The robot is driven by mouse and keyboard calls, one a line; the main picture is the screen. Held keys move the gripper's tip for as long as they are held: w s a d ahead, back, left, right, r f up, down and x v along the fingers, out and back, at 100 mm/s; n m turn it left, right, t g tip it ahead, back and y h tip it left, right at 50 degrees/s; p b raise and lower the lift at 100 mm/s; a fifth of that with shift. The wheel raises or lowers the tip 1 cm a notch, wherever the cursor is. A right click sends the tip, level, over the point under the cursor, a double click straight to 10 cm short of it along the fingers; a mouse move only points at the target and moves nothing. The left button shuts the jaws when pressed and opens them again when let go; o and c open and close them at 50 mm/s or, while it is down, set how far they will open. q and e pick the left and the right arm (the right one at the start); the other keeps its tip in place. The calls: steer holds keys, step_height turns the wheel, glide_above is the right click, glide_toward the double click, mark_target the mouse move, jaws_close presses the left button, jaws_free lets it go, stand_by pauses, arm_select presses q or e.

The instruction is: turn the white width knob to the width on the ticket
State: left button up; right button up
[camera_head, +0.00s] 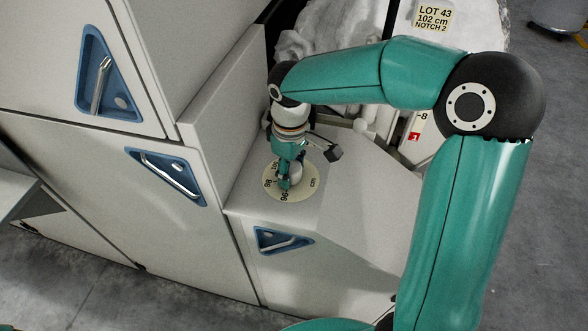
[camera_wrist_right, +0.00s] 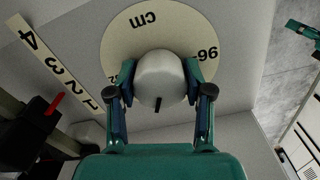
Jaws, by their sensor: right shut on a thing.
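The white width knob (camera_wrist_right: 160,78) sits on a round cream dial (camera_wrist_right: 140,45). My right gripper (camera_wrist_right: 160,92) is shut on its sides, pointing down at it. A black mark on the knob points to the bottom of the wrist view. The dial shows "cm" and "96"; other figures are partly hidden by the fingers. In the head view the dial (camera_head: 309,188) lies on the machine's flat top, with my right gripper (camera_head: 288,178) over it hiding most of the knob. The ticket (camera_head: 433,17) reads "LOT 43, 102 cm, NOTCH 2". My left gripper does not show.
A strip numbered 1 to 4 (camera_wrist_right: 52,62) lies beside the dial, near a red pointer (camera_wrist_right: 54,104). A grey panel (camera_head: 215,105) rises left of the dial. Blue recessed handles (camera_head: 168,174) sit on the cabinet fronts. White fibre (camera_head: 310,40) lies behind.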

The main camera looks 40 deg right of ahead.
steer(key=m, duration=0.2)
steer(key=m+b, duration=0.1)
steer(key=m, duration=0.3)
steer(key=shift+w+r+m, duration=0.1)
steer(key=shift+w+m, duration=0.15)
steer(key=shift+m, duration=0.05)
steer(key=m+b, duration=0.1)
steer(key=m, duration=0.5)
steer(key=shift+r, duration=0.1)
steer(key=o, duration=1)
steer(key=shift+o, duration=0.8)
steer(key=shift+s, duration=0.1)
